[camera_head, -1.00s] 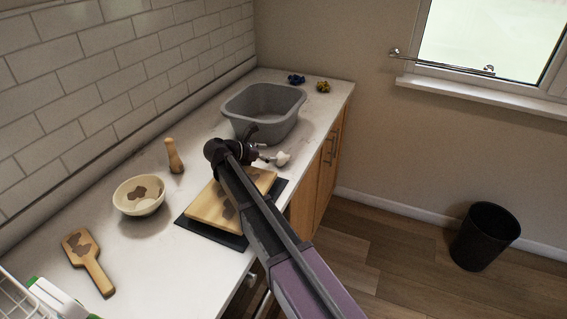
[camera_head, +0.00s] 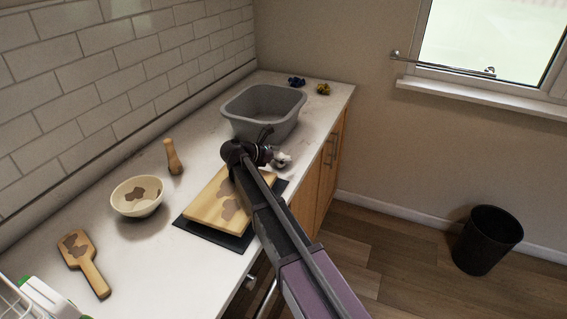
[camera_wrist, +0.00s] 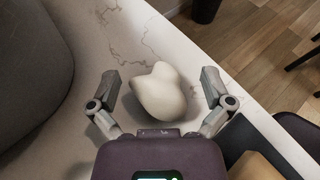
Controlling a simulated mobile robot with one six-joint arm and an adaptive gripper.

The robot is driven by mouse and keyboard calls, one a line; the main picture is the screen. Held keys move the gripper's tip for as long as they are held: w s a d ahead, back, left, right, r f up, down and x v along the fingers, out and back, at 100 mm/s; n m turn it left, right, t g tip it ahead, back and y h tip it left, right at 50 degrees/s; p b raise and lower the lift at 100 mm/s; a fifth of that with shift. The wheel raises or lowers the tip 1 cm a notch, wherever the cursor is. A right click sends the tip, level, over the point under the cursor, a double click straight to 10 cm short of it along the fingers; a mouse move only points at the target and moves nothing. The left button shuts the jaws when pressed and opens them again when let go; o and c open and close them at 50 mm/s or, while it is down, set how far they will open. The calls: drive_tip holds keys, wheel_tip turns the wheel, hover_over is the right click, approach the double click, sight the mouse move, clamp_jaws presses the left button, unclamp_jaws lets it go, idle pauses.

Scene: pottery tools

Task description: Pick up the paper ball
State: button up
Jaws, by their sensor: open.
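The paper ball (camera_wrist: 159,93) is a white, lumpy object on the pale countertop. In the wrist view it lies between the two spread fingers of my gripper (camera_wrist: 161,104), with clear space on both sides of it. The fingers do not appear to touch it. In the head view the paper ball (camera_head: 284,161) shows small beside the front of the grey basin, partly hidden by my gripper (camera_head: 270,157). My gripper is open.
A grey basin (camera_head: 284,128) stands just behind. A wooden board (camera_head: 213,207) lies on a dark mat close by. A bowl (camera_head: 124,205), a wooden pestle (camera_head: 174,158) and a paddle (camera_head: 92,272) are further left. A black bin (camera_head: 482,246) stands on the floor.

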drive_tip(key=shift+x, duration=0.95)
drive_tip(key=c, duration=0.6)
